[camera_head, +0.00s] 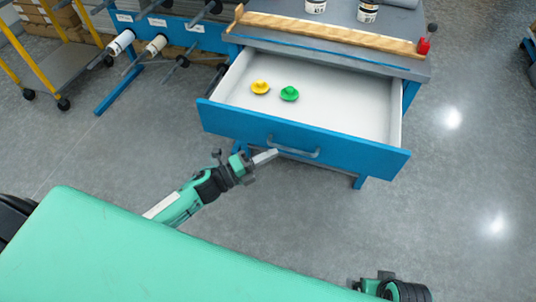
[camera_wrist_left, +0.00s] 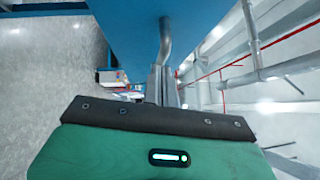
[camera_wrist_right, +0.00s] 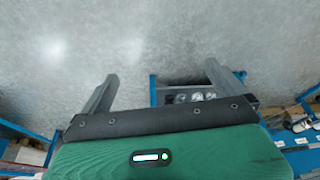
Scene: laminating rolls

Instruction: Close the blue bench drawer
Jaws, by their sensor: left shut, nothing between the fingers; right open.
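The blue bench drawer (camera_head: 225,119) is pulled far out from the bench and shows its white inside in the head view. A grey bar handle (camera_head: 300,152) runs along its blue front. My left gripper (camera_head: 274,154) is shut and empty, with its tip at the left end of the handle; I cannot tell if it touches. In the left wrist view the handle (camera_wrist_left: 166,40) rises just beyond the closed fingers (camera_wrist_left: 162,85), beside the blue drawer front (camera_wrist_left: 125,35). My right gripper (camera_wrist_right: 160,85) is open and empty in the right wrist view, facing the floor.
A yellow knob-like piece (camera_head: 260,87) and a green one (camera_head: 289,93) lie in the drawer. A rack with rolls (camera_head: 155,45) stands left, beside a yellow trolley (camera_head: 40,60).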

